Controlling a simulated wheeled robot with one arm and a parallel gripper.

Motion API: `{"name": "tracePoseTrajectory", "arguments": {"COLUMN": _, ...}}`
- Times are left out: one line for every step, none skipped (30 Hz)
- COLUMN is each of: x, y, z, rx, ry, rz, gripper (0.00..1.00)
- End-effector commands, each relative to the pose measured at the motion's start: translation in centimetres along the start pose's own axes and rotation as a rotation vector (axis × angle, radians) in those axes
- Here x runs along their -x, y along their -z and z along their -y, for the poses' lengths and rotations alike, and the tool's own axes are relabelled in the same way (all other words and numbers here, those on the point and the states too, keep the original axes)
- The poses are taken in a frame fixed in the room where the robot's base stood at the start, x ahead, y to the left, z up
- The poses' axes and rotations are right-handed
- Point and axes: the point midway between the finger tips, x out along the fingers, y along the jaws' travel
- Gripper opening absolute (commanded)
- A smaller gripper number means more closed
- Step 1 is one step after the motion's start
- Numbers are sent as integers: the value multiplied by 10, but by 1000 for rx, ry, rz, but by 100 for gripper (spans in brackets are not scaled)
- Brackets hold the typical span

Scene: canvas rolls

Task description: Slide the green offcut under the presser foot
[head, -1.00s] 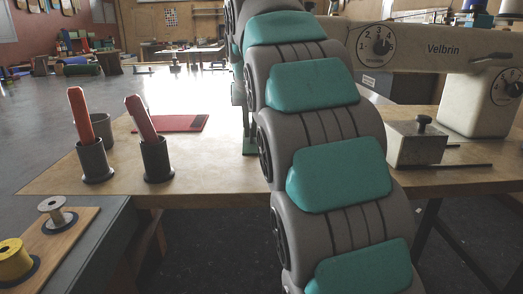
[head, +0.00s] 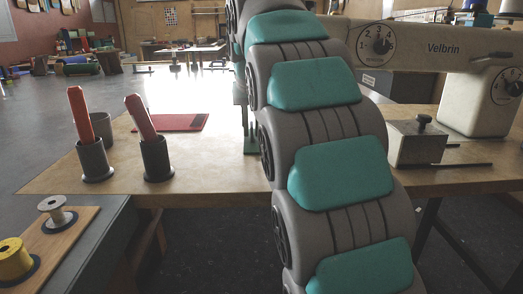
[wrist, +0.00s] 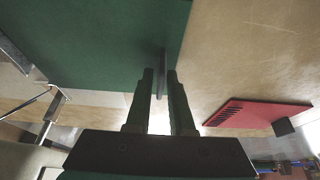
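The green offcut (wrist: 95,40) lies flat on the tan worktable in the wrist view, at the upper left. A thin upright grey-green strip (wrist: 161,72) stands by its right edge; I cannot tell whether it is joined to the offcut. My gripper (wrist: 161,76) has its two fingers apart, one on each side of this strip, with narrow gaps visible. In the head view my gripper (head: 250,142) is low over the table and mostly behind my arm, which hides the offcut. A metal part that looks like the presser foot (wrist: 53,106) is left of my gripper in the wrist view.
The cream sewing machine (head: 480,95) stands at the right. A metal block with a knob (head: 415,148) sits before it. A red flat piece (head: 180,123) lies left of my gripper. Two dark cups (head: 93,160) (head: 156,160) with red-handled tools stand on the table's left.

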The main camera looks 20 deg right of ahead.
Motion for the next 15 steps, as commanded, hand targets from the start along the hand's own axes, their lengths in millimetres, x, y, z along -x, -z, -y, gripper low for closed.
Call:
{"name": "tracePoseTrajectory", "arguments": {"x": 0, "y": 0, "z": 0, "rx": 0, "ry": 0, "rz": 0, "gripper": 21}}
{"name": "tracePoseTrajectory", "arguments": {"x": 0, "y": 0, "z": 0, "rx": 0, "ry": 0, "rz": 0, "gripper": 21}}
{"name": "tracePoseTrajectory", "arguments": {"x": 0, "y": 0, "z": 0, "rx": 0, "ry": 0, "rz": 0, "gripper": 21}}
{"name": "tracePoseTrajectory", "arguments": {"x": 0, "y": 0, "z": 0, "rx": 0, "ry": 0, "rz": 0, "gripper": 21}}
{"name": "tracePoseTrajectory", "arguments": {"x": 0, "y": 0, "z": 0, "rx": 0, "ry": 0, "rz": 0, "gripper": 21}}
{"name": "tracePoseTrajectory", "arguments": {"x": 0, "y": 0, "z": 0, "rx": 0, "ry": 0, "rz": 0, "gripper": 21}}
{"name": "tracePoseTrajectory", "arguments": {"x": 0, "y": 0, "z": 0, "rx": 0, "ry": 0, "rz": 0, "gripper": 21}}
{"name": "tracePoseTrajectory", "arguments": {"x": 0, "y": 0, "z": 0, "rx": 0, "ry": 0, "rz": 0, "gripper": 21}}
{"name": "tracePoseTrajectory", "arguments": {"x": 0, "y": 0, "z": 0, "rx": 0, "ry": 0, "rz": 0, "gripper": 21}}
{"name": "tracePoseTrajectory", "arguments": {"x": 0, "y": 0, "z": 0, "rx": 0, "ry": 0, "rz": 0, "gripper": 21}}
{"name": "tracePoseTrajectory", "arguments": {"x": 0, "y": 0, "z": 0, "rx": 0, "ry": 0, "rz": 0, "gripper": 21}}
{"name": "tracePoseTrajectory", "arguments": {"x": 1, "y": 0, "z": 0, "rx": 0, "ry": 0, "rz": -1, "gripper": 21}}
{"name": "tracePoseTrajectory", "arguments": {"x": 2, "y": 1, "z": 0, "rx": 0, "ry": 0, "rz": -1, "gripper": 21}}
{"name": "tracePoseTrajectory", "arguments": {"x": 2, "y": 1, "z": 0, "rx": 0, "ry": 0, "rz": -1, "gripper": 21}}
{"name": "tracePoseTrajectory", "arguments": {"x": 4, "y": 2, "z": 0, "rx": 0, "ry": 1, "rz": -2, "gripper": 21}}
